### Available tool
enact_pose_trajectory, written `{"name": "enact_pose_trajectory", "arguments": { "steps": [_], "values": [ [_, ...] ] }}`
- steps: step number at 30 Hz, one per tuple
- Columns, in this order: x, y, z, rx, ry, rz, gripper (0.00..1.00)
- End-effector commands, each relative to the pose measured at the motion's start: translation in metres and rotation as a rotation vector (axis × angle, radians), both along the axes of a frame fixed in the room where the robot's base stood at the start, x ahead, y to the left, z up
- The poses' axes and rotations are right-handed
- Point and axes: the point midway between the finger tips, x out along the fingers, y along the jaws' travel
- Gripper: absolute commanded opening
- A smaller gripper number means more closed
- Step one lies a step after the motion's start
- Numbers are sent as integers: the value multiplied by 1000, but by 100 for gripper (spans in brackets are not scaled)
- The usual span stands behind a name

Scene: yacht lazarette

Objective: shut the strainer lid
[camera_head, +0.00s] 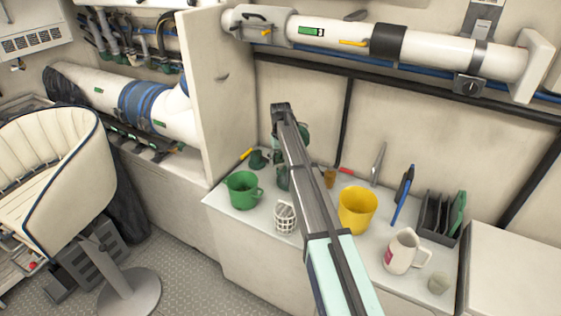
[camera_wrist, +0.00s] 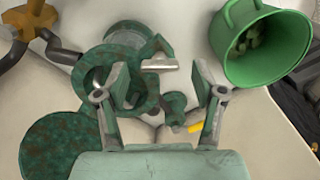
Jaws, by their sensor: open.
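In the wrist view, a green, corroded-looking strainer (camera_wrist: 125,38) has a round body and a ring-shaped part. A flat round green disc (camera_wrist: 58,146) lies at lower left and looks like its lid; whether they are joined is hidden. My gripper (camera_wrist: 164,80) is open, its fingers apart, with nothing held between them. The left finger overlaps the ring in the picture; contact cannot be told. A small metal bracket and a green knob-like piece show between the fingers. In the head view, my arm hides most of the strainer, with dark green parts (camera_head: 283,179) showing beside it.
A green mug (camera_head: 241,190) stands left on the white counter, near a white slotted basket (camera_head: 285,217). A yellow mug (camera_head: 357,210), a white mug (camera_head: 403,252) and a dark rack (camera_head: 437,219) stand right. A partition (camera_head: 222,95) rises at left.

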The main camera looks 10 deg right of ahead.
Motion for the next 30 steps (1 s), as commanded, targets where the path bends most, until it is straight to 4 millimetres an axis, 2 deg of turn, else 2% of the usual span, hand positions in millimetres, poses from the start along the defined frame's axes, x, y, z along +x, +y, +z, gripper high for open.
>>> {"name": "enact_pose_trajectory", "arguments": {
  "steps": [6,15,21,30],
  "values": [
    [0,0,-14,0,-1,0,69],
    [0,0,-16,0,-1,0,69],
    [0,0,-16,0,-1,0,0],
    [0,-1,-16,0,-1,0,0]
  ]
}}
